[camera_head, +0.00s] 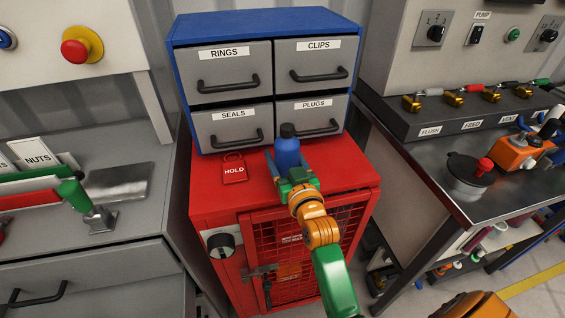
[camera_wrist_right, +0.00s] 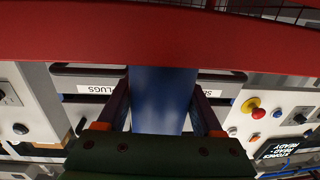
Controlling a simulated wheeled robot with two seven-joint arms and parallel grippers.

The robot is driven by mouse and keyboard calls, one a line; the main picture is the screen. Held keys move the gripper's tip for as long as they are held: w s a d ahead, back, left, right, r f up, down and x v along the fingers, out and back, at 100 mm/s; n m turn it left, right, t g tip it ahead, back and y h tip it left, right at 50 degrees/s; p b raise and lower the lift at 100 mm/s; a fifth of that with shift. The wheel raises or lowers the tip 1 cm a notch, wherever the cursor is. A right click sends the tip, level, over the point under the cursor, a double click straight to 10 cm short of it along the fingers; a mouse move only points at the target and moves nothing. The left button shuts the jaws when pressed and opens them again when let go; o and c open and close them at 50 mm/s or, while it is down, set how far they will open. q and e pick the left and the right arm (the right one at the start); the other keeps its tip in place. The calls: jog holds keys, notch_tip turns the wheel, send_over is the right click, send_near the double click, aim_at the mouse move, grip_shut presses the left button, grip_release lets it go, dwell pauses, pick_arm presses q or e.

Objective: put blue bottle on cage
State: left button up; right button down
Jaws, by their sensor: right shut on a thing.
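The blue bottle (camera_head: 287,148) is upright with a dark cap, over the red top of the cage (camera_head: 210,197) in the head view. My right gripper (camera_head: 292,166) is shut on it from the front, and the gripper hides its base. In the right wrist view, which looks upside down, the blue bottle (camera_wrist_right: 160,98) stands between the two fingers of my right gripper (camera_wrist_right: 163,110). Its lower end meets the red edge there. I cannot tell whether the base touches the cage top. My left gripper is not in view.
A blue cabinet (camera_head: 262,16) with grey drawers stands close behind the bottle. A red HOLD tag (camera_head: 235,170) lies left on the cage top. A grey bench (camera_head: 140,220) is left; a bench with valves and an orange device (camera_head: 520,150) is right.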

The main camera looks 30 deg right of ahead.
jog(key=shift+w+f+p, duration=0.25)
jog(key=shift+f+p, duration=0.05)
jog(key=shift+p, duration=0.05)
jog(key=shift+c, duration=0.9)
grip_release()
jog(key=shift+s, duration=0.1)
jog(key=shift+o, duration=0.7)
jog(key=shift+s+r, duration=0.15)
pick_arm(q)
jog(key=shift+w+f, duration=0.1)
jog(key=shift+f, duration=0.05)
pick_arm(e)
jog(key=shift+s, duration=0.2)
pick_arm(q)
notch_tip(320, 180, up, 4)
jog(key=p, duration=0.3)
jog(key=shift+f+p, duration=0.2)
jog(key=shift+p, duration=0.15)
pick_arm(e)
jog(key=s+a, duration=0.2)
jog(key=s, duration=0.9)
jog(key=shift+s, duration=0.15)
